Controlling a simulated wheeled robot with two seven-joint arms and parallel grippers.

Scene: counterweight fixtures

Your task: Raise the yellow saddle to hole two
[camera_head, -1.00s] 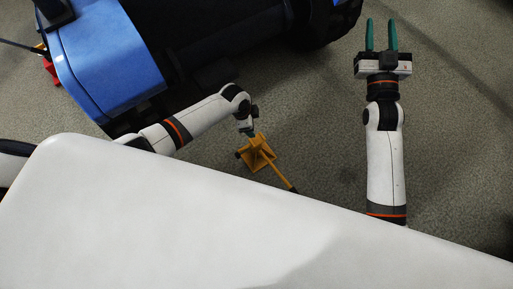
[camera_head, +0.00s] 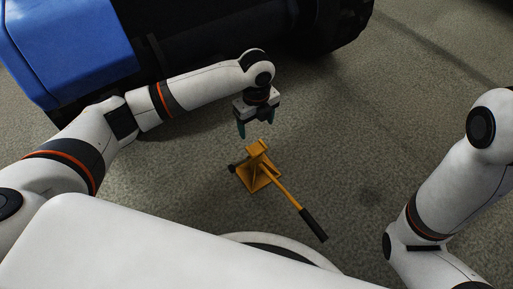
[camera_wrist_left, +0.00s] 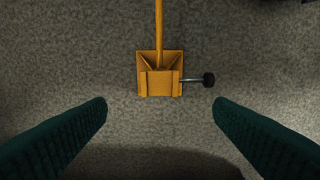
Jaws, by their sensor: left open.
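The yellow saddle (camera_head: 258,147) is the top piece of a yellow fixture (camera_head: 256,178) that stands on the floor. A long yellow bar (camera_head: 281,189) slants from it to a black grip (camera_head: 314,225). A dark knob (camera_head: 232,168) sticks out at its left. In the left wrist view the fixture (camera_wrist_left: 160,75) is ahead of the fingers, with the black knob (camera_wrist_left: 208,79) on a metal pin at its right. My left gripper (camera_head: 256,130) is open and empty, just above and behind the saddle. No holes can be made out.
A blue and black vehicle-like body (camera_head: 75,45) stands at the back left, close behind my left arm. Grey floor (camera_head: 400,75) is clear around the fixture and to the right. My right arm (camera_head: 450,175) is at the right edge, its gripper out of sight.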

